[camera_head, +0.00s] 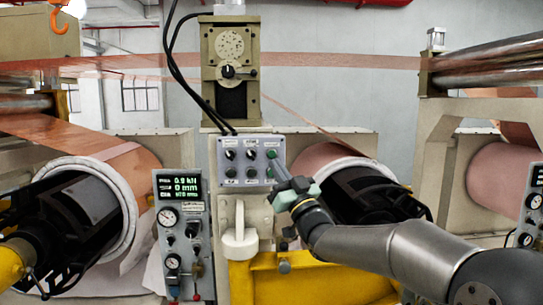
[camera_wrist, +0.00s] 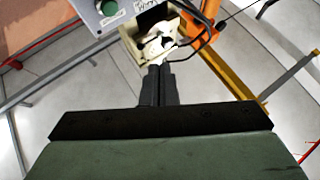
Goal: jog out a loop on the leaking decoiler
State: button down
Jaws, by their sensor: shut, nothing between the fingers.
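My gripper (camera_head: 275,165) is shut and empty, its fingertips at the right side of a grey button box (camera_head: 241,163) with several dark knobs and green buttons. Whether it touches the box I cannot tell. In the wrist view the shut fingers (camera_wrist: 158,85) point up the picture, and a green button (camera_wrist: 108,8) shows at the upper left. Two decoilers carry copper coils: a left coil (camera_head: 138,172) and a middle coil (camera_head: 318,156). A gauge panel (camera_head: 182,235) beside the left coil has a display that seems to read 0.9 kN and 0 mm. I see no leak.
A beige post unit (camera_head: 229,45) with black cables stands above the button box. A yellow frame (camera_head: 315,283) runs below it. Copper foil (camera_head: 300,60) spans the top toward rollers (camera_head: 490,62) at the right. An orange hook (camera_head: 59,18) hangs at upper left.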

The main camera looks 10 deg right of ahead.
aim_at(272, 154)
dwell(0.3)
jog(key=w+d+p, duration=0.1)
jog(key=w+p, duration=0.2)
jog(key=w, duration=0.5)
jog(key=shift+w, duration=0.4)
jog(key=shift+w, duration=0.1)
dwell(1.7)
jog(key=shift+w+b, duration=0.3)
